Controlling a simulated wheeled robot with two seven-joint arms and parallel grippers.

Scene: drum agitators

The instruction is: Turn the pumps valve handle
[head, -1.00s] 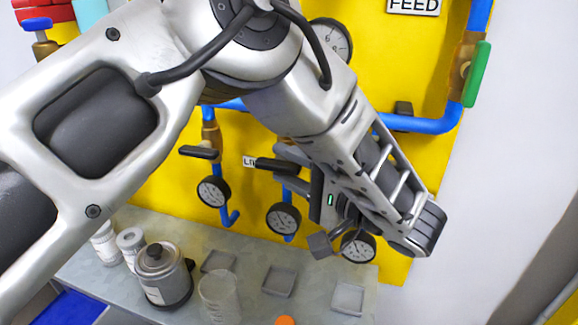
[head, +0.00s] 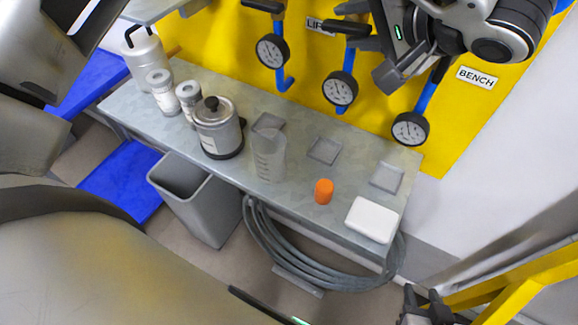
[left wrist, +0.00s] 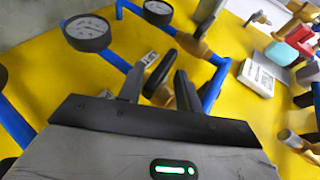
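Black lever handles on valves stand on a yellow panel (head: 450,130). One handle (head: 262,6) is at the top, above a gauge. A second handle (head: 338,27) is to its right, and my left gripper (head: 362,28) is at its right end. In the left wrist view, a black handle (left wrist: 160,73) lies between the two fingers of my left gripper (left wrist: 158,88), which stand apart with gaps visible. Contact cannot be told. No label reading pumps is legible. My right gripper (head: 425,298) is at the bottom right, its fingers apart, empty.
Gauges such as this one (head: 340,88) hang below the handles on blue pipes. A BENCH label (head: 476,78) is on the panel. A hose coil hangs below.

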